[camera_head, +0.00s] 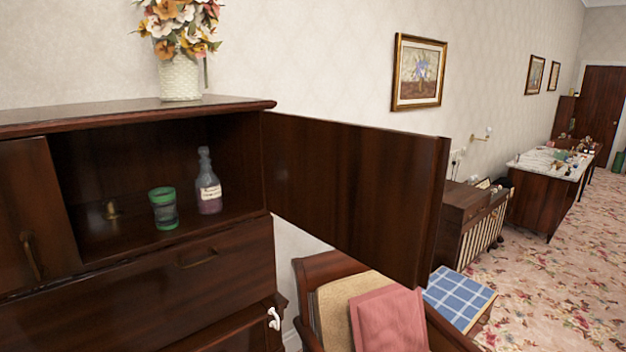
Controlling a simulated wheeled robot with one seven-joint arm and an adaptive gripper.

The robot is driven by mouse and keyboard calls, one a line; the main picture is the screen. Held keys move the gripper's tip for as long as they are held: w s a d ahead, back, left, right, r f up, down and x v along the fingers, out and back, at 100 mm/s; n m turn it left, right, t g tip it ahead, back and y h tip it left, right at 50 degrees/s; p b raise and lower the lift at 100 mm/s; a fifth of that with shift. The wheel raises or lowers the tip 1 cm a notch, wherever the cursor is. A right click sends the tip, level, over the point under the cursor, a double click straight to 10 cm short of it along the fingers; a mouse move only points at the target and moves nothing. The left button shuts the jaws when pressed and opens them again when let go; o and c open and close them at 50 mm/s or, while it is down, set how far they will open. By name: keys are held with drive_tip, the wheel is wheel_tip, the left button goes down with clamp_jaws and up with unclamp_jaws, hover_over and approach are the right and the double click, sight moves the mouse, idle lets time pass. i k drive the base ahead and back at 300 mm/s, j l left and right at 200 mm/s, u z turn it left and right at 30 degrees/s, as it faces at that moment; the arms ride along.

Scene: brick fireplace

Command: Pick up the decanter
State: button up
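The decanter (208,184) is a purplish glass bottle with a pale label and a stopper on its narrow neck. It stands upright on the shelf inside the open compartment of a dark wooden cabinet (196,256). A green-rimmed glass (163,209) stands just left of it, and a small brass-coloured object (111,210) sits further left. My gripper is not in view.
The open cabinet door (345,190) juts out to the right of the compartment. A flower vase (180,78) stands on the cabinet top. Carpeted floor (560,290) is open at right.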

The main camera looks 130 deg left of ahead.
sight(209, 200)
drive_tip(key=u, duration=4.8)
drive_tip(key=i+l, duration=0.15)
drive_tip(key=i, duration=0.15)
drive_tip(key=i+l, duration=0.15)
drive_tip(key=i, duration=0.2)
drive_tip(key=z, duration=0.05)
